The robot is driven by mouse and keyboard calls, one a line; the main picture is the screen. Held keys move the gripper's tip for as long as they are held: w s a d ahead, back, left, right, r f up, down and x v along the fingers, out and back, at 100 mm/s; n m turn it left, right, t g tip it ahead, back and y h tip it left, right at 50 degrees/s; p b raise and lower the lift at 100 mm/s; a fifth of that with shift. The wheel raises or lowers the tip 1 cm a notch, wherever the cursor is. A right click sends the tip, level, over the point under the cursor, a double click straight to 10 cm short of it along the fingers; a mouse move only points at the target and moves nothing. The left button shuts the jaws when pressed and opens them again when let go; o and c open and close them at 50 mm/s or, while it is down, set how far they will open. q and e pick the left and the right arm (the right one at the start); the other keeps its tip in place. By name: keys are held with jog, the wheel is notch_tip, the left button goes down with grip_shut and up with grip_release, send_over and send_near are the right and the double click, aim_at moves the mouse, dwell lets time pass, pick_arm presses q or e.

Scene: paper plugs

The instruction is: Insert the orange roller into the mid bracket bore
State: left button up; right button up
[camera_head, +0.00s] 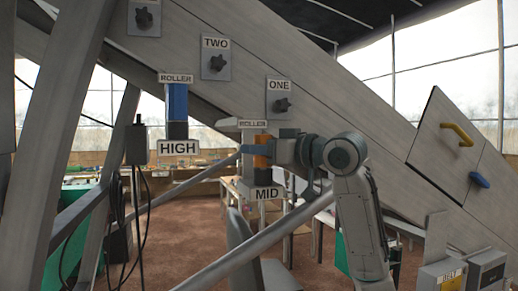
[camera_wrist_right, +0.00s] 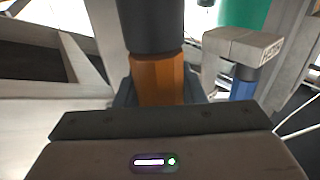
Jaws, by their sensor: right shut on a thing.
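The orange roller (camera_head: 262,158) stands upright at the mid bracket, between its upper ROLLER plate (camera_head: 252,124) and its MID label (camera_head: 268,193). A dark section continues below the orange part. My right gripper (camera_head: 258,149) reaches in from the right and is shut on the roller. In the right wrist view the orange roller (camera_wrist_right: 158,80) sits between the fingers, with a dark cylindrical section (camera_wrist_right: 150,25) adjoining it. The bore itself is hidden, so I cannot tell how deeply the roller sits. My left gripper is not in view.
A blue roller (camera_head: 177,101) stands in the HIGH bracket (camera_head: 179,148) to the left. A large sloping grey beam carries knobs labelled ONE (camera_head: 281,104) and TWO (camera_head: 215,65). Diagonal bars cross in front at lower left. A hatch with a yellow handle (camera_head: 457,134) is at right.

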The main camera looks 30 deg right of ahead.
jog(key=o, duration=1.1)
jog(key=shift+f, duration=0.1)
jog(key=shift+s+d, duration=0.15)
jog(key=shift+s, duration=0.15)
jog(key=b+v, duration=0.5)
jog(key=v, duration=0.5)
jog(key=shift+b, duration=0.3)
jog(key=shift+s, duration=0.15)
